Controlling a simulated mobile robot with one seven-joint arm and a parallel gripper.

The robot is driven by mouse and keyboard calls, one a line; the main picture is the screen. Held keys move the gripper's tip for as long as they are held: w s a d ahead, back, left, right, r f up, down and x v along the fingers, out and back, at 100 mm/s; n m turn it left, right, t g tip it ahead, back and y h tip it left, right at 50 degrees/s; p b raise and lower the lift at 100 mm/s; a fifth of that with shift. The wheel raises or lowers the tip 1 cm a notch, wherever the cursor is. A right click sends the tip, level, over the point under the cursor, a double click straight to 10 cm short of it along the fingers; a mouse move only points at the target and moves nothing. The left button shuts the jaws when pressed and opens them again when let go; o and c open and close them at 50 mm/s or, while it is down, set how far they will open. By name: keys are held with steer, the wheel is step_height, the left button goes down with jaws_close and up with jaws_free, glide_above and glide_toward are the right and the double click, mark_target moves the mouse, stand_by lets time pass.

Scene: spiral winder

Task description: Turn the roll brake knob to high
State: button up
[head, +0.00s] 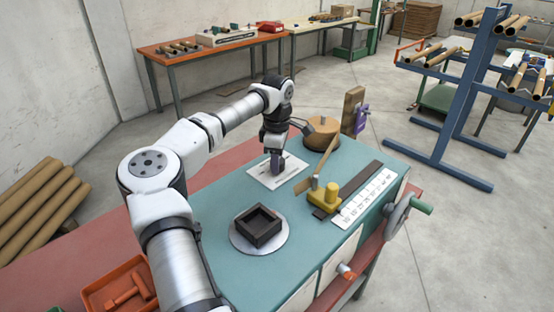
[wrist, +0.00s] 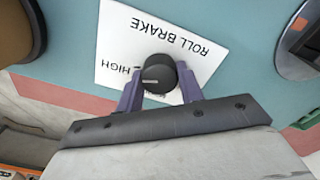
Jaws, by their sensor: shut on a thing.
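The roll brake knob (wrist: 160,73) is a dark round knob on a white label plate (wrist: 117,50) that reads "ROLL BRAKE" and "HIGH", upside down in the wrist view. A pale pointer line on the knob's face points toward the left, the side where "HIGH" is printed. The lower label is mostly hidden by the knob and fingers. My gripper (wrist: 160,78) has its purple fingers closed on both sides of the knob. In the head view my gripper (head: 276,163) points down over the plate (head: 294,168) and hides the knob.
A grey handwheel (head: 398,216) sits at the right edge.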

steer(key=o, duration=1)
step_height(320, 180, up, 14)
steer(key=b, duration=0.3)
steer(key=shift+f, duration=0.15)
